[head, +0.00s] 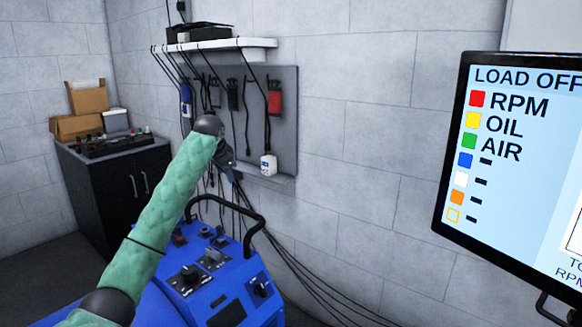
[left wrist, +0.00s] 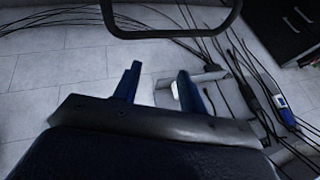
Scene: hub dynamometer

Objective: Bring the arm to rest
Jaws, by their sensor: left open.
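My left arm (head: 160,210), in a green quilted sleeve, reaches up from the lower left in the head view. Its dark left gripper (head: 231,175) hangs above the blue console (head: 190,285), in front of the wall panel. In the left wrist view the two blue fingers of the left gripper (left wrist: 158,75) stand apart, with nothing held between them. A small white device (left wrist: 175,90) shows behind the fingers; in the head view the white device (head: 268,166) sits on the panel's lower ledge. My right gripper is in neither view.
The console's black handle bar (head: 262,222) rises close to the gripper; the bar also crosses the left wrist view's top (left wrist: 165,36). Cables (head: 300,275) run along the wall. A black cabinet (head: 118,185) stands left, a monitor (head: 515,160) right. Clear wall lies between panel and monitor.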

